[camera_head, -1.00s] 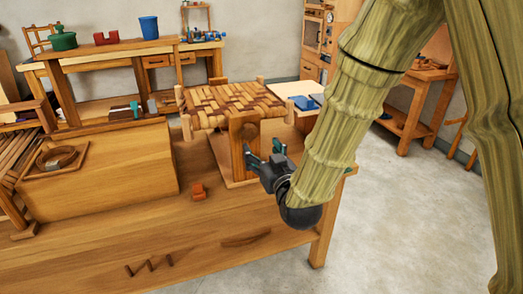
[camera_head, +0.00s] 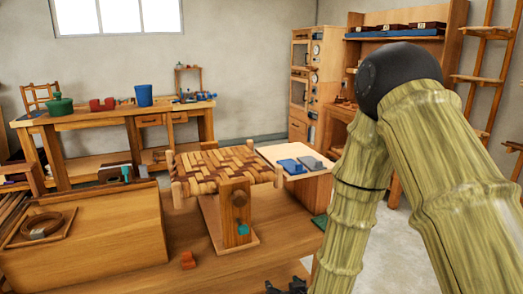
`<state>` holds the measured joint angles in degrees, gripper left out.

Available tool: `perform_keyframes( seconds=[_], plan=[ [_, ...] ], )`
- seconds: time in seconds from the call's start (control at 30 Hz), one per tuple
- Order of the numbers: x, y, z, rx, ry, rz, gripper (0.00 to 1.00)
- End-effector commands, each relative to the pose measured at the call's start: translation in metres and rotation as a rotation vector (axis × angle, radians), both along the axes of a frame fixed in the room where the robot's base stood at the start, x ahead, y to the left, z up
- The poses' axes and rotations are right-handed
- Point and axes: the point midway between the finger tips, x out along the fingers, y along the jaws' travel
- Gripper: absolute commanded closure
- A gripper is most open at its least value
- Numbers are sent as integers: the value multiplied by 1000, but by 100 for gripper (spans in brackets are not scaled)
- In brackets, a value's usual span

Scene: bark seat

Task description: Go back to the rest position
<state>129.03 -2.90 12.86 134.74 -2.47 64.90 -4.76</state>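My gripper (camera_head: 286,287) is at the bottom edge of the head view, partly cut off by the frame. Its two dark fingertips show apart, with nothing seen between them. My green, bamboo-like arm fills the right side. The woven bark seat (camera_head: 225,165) rests level on a wooden stand (camera_head: 234,205) on the workbench, above and left of the gripper and apart from it. A small teal piece (camera_head: 243,230) shows at the foot of the stand's post.
The workbench (camera_head: 200,270) holds a sloped wooden box (camera_head: 95,240), a coil in a tray (camera_head: 45,226) and a small orange block (camera_head: 188,260). Shelves (camera_head: 400,40) stand at the back right.

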Motion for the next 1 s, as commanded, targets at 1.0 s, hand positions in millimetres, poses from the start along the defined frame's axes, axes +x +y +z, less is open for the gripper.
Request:
perform_keyframes(
  seconds=[1.0],
  plan=[
    [-352,-164,-214,-179,1039,-234,34]
  ],
)
